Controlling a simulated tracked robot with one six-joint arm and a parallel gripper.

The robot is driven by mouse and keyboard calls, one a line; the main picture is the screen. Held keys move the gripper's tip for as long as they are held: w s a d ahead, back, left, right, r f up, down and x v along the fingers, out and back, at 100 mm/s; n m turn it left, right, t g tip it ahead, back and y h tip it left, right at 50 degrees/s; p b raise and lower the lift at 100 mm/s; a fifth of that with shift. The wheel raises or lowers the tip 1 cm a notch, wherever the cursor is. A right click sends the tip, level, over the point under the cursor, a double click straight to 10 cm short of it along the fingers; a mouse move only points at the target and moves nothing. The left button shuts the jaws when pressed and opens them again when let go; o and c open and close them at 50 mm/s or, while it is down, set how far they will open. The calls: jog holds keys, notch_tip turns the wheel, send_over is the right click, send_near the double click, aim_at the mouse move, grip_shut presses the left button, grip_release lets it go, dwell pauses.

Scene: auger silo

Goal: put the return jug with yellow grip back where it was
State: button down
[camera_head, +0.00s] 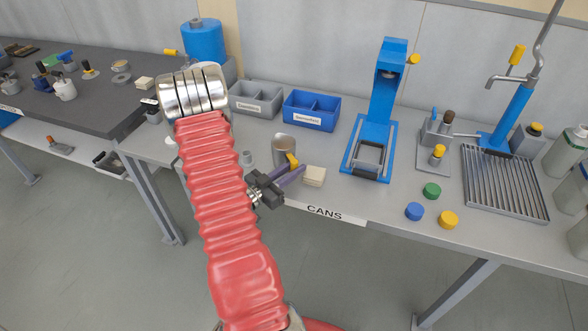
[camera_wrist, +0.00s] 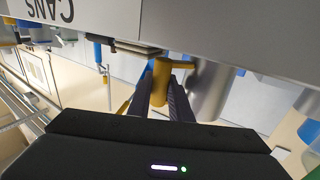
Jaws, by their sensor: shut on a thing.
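The return jug (camera_head: 284,148) is a grey metal can with a yellow grip (camera_head: 293,160). It stands upright at the front of the grey bench, behind the CANS label. My gripper (camera_head: 291,172) reaches in from the front edge and is shut on the yellow grip. In the wrist view the jaws (camera_wrist: 167,92) close around the yellow grip (camera_wrist: 161,80), with the metal jug body (camera_wrist: 209,90) just beyond. I cannot tell whether the jug's base touches the bench.
A cream block (camera_head: 314,176) lies right beside the jug. A small grey cup (camera_head: 246,157) stands to its left. Blue bin (camera_head: 312,110) and grey bin (camera_head: 256,98) stand behind. A blue press (camera_head: 378,120) stands right. Loose caps (camera_head: 431,191) lie near the front edge.

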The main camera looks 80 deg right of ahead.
jog(key=shift+f, duration=0.25)
jog(key=c, duration=1.6)
grip_release()
jog(key=shift+f, duration=0.1)
jog(key=shift+v, duration=6)
